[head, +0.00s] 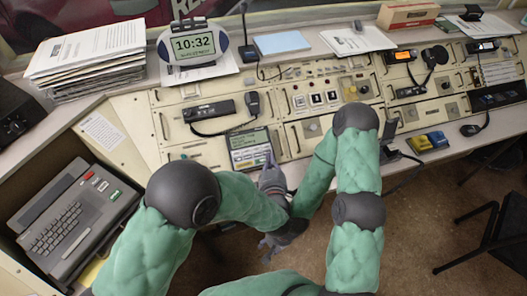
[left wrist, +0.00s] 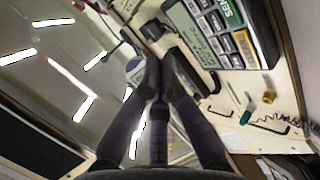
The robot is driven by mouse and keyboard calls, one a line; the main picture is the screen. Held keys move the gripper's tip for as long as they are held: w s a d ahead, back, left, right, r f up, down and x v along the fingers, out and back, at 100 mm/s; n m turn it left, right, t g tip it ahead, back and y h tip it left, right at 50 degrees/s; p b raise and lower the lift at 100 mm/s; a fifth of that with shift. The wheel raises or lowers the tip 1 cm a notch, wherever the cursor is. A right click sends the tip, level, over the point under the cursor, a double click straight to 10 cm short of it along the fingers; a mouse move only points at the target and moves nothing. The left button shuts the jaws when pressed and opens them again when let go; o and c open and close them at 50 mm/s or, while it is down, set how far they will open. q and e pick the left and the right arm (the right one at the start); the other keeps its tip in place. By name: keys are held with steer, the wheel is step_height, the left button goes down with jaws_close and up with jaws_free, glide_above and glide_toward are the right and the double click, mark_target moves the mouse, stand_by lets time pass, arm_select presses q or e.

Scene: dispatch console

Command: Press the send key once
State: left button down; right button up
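The keypad device (head: 248,141) has a light screen with small keys below it and sits at the console's front edge. In the left wrist view, its screen (left wrist: 190,28) is at the upper right, beside a column of keys.
A handset (head: 210,110) lies behind the device, with switches (head: 316,99) to its right. A typewriter-like machine (head: 75,220) stands at left, a clock (head: 193,45) and paper stack (head: 88,58) behind. Yellow and blue items (head: 428,141) sit at right.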

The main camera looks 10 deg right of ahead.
mark_target(264, 160)
stand_by(0.3)
arm_select(q)
steer(key=shift+w+a+f+b, duration=0.1)
steer(key=shift+w+f+b, duration=0.7)
steer(key=shift+f+b, duration=0.35)
steer(key=shift+w+d+f+b, duration=0.1)
steer(key=shift+w+f+b, duration=0.75)
steer(key=shift+f, duration=0.45)
steer(key=shift+w+a+f+b, duration=0.1)
steer(key=shift+w+f+b, duration=0.6)
steer(key=shift+f+b, duration=0.5)
steer(key=shift+w+f+b, duration=0.25)
steer(key=shift+f+b, duration=0.15)
steer(key=shift+b, duration=0.05)
